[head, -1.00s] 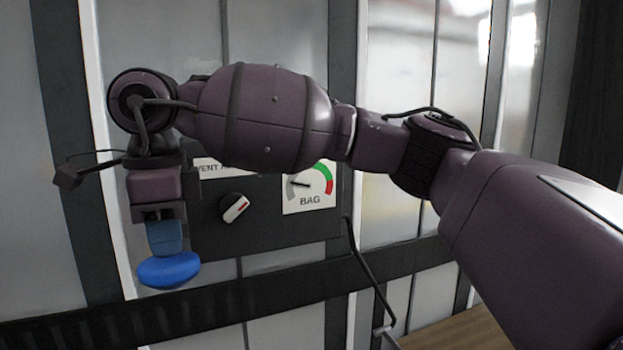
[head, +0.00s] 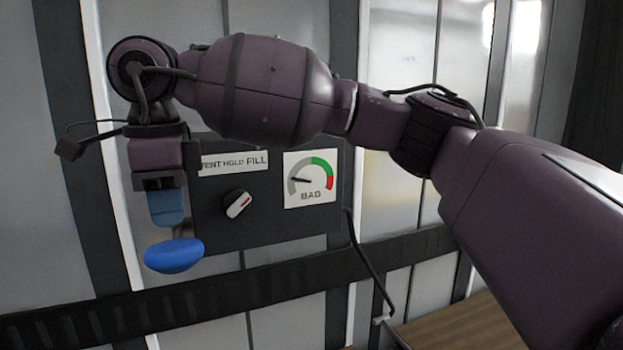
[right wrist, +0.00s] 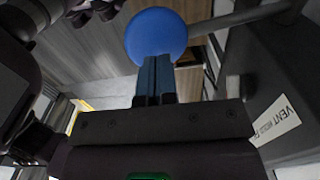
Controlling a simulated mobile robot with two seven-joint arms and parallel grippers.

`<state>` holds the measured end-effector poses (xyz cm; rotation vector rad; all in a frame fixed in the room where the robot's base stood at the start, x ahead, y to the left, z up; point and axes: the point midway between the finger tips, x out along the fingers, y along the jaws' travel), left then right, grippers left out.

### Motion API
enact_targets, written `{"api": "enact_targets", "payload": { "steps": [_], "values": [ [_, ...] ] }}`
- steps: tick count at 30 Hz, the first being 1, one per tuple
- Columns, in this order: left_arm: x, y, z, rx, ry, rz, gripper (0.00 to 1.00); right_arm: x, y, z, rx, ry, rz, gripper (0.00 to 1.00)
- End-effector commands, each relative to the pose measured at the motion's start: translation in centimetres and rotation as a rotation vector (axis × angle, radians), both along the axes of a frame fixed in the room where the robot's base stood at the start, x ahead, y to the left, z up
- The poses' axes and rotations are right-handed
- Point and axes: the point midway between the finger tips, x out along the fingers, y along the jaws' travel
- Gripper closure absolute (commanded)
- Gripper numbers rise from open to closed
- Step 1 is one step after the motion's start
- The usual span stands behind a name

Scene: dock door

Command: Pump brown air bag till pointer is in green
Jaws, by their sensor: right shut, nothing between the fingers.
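The gauge (head: 310,179) marked BAG has grey, green and red arcs. Its pointer points left, in the grey part, outside the green. A blue rounded knob (head: 173,256) on a grey rod sticks out at the lower left of the dark panel (head: 270,233). My right gripper (head: 168,222) is shut and empty, with its blue fingertips just above the knob. In the right wrist view, the blue knob (right wrist: 157,35) shows just beyond the closed fingertips (right wrist: 155,62); I cannot tell whether they touch. I cannot make out the brown air bag. My left gripper is out of view.
A selector switch (head: 237,203) with a red mark pointing up and right sits below the label VENT HOLD FILL (head: 234,163). A dark bent rod (head: 369,262) hangs right of the panel. A wooden surface (head: 460,330) lies at lower right.

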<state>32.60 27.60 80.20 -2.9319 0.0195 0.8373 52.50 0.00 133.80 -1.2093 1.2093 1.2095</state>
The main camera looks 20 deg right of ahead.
Motion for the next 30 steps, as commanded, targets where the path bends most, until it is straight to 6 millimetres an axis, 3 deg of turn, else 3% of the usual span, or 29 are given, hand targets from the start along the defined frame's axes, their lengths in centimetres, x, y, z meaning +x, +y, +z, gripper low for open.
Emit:
{"api": "enact_targets", "payload": {
  "steps": [11, 30],
  "values": [
    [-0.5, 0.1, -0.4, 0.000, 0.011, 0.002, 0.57, 0.0, 0.0, -0.3, 0.000, 0.000, 0.000, 1.00],
    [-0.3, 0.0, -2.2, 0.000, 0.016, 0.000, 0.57, 0.0, 0.0, -3.4, 0.000, 0.001, 0.000, 1.00]
  ]
}}
